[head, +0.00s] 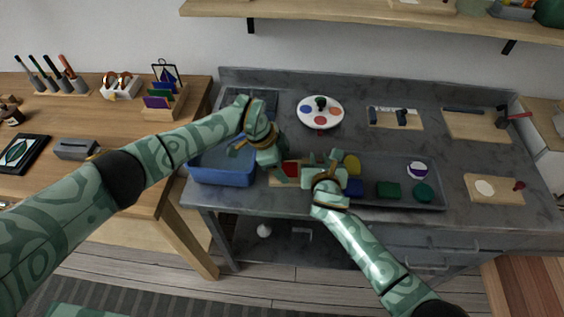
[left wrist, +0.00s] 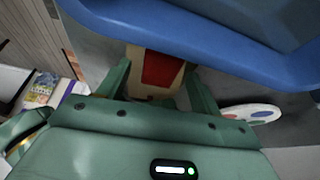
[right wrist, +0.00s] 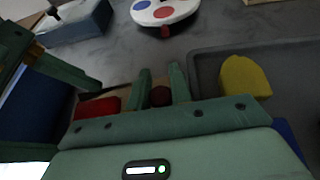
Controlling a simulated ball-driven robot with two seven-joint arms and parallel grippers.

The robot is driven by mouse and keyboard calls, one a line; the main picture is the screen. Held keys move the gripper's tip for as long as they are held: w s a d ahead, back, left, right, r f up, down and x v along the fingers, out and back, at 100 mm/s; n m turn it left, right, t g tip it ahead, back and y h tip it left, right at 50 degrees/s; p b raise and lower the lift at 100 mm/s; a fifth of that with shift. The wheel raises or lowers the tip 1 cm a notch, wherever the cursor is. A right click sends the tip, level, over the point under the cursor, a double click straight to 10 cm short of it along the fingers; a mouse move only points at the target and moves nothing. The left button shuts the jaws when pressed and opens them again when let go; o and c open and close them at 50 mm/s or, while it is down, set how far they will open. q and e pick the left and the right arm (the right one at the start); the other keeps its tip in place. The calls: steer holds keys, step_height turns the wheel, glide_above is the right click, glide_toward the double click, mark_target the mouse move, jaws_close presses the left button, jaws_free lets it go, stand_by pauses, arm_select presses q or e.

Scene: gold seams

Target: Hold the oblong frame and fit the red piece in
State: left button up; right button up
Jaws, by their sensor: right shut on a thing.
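The oblong wooden frame (head: 279,183) lies on the grey worktop between the blue bin and the tray. A red area (head: 291,168) shows inside it, also in the left wrist view (left wrist: 162,69). My left gripper (head: 281,173) is at the frame's left end. Its fingers (left wrist: 158,92) are apart with part of the frame in view between them; contact cannot be told. My right gripper (head: 323,158) is at the frame's right side, shut on a dark red piece (right wrist: 160,96). In the right wrist view the frame's red area (right wrist: 108,104) shows left of the fingers. The piece's lower part is hidden.
The blue bin (head: 222,178) stands close on the left. The grey tray (head: 438,204) on the right holds yellow (head: 351,164), blue (head: 354,187) and green (head: 388,189) pieces. A paint palette (head: 320,112) lies behind. The worktop between palette and tray is clear.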

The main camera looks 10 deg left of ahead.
arm_select(q)
steer(key=shift+r, duration=3.5)
arm_select(e)
steer(key=o, duration=0.8)
steer(key=shift+o, duration=0.2)
